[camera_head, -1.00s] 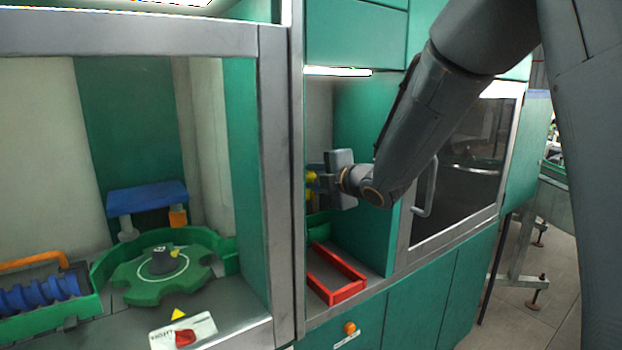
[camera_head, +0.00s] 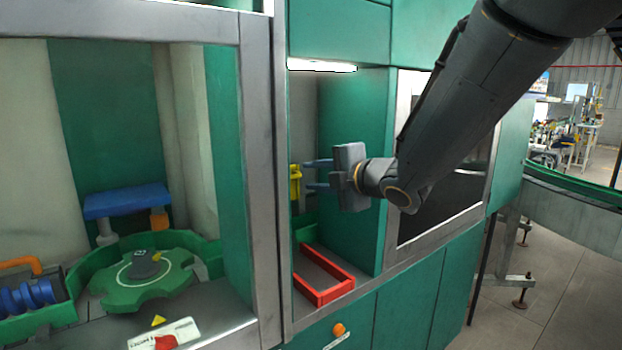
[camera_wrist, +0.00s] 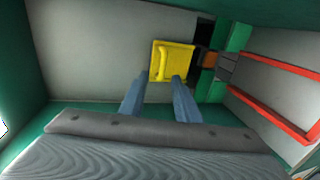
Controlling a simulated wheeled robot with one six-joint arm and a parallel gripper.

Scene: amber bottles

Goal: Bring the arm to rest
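My gripper (camera_head: 309,174) is inside the narrow bay to the right of the metal post, reaching left in the head view. Its two blue-grey fingers are parted with a clear gap between them. In the wrist view the fingers (camera_wrist: 160,78) point at a yellow block-like part (camera_wrist: 173,60), which lies beyond the fingertips and is partly overlapped by the right one. Nothing shows held between the fingers. The yellow part also shows in the head view (camera_head: 295,184), left of the fingertips. I cannot tell whether a fingertip touches it. No amber bottle is recognisable.
A red frame (camera_head: 323,292) lies on the bay floor below my gripper. The metal post (camera_head: 262,180) stands left of the bay. A green wheel-like holder (camera_head: 142,284) and a blue platform (camera_head: 128,202) are in the left bay. A dark glass door (camera_head: 440,208) is at right.

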